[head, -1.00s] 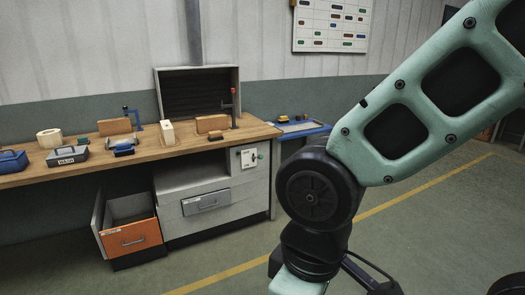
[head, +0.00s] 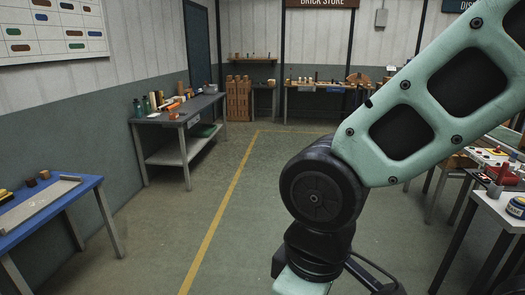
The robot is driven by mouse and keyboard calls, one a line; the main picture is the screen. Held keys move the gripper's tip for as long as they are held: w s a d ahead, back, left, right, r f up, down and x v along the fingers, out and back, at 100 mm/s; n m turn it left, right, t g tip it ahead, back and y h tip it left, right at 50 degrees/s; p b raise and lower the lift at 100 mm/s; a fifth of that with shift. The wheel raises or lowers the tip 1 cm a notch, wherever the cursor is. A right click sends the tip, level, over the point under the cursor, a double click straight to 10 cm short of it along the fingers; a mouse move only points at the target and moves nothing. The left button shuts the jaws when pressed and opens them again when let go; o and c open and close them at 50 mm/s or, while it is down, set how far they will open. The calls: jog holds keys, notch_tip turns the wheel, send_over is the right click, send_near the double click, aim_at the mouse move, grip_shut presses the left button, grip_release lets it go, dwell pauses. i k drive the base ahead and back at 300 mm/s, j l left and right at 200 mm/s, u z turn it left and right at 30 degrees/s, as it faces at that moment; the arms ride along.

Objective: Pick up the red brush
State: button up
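I cannot make out a red brush for certain in the head view. The grey table (head: 180,123) ahead on the left carries several small items, among them an orange-red one (head: 172,106), too small to identify. My arm fills the right and middle of the view. My gripper is outside the frame, so its fingers and anything in them are hidden.
A blue table (head: 88,187) with a grey tray (head: 42,200) stands at the near left. A white-topped table (head: 508,206) with a blue-labelled tin (head: 516,207) is at the right edge. The floor along the yellow line (head: 222,210) is clear.

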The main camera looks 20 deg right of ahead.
aim_at(501, 175)
jog(key=i+l+z, duration=0.25)
jog(key=i+z, duration=0.25)
jog(key=i, duration=0.15)
jog(key=i+z, duration=0.5)
jog(key=i, duration=0.15)
jog(key=i+j+z, duration=0.2)
jog(key=i+z, duration=0.25)
jog(key=i, duration=0.2)
jog(key=i+z, duration=0.85)
jog(key=i, duration=0.2)
jog(key=i+j+z, duration=0.3)
jog(key=i+z, duration=0.15)
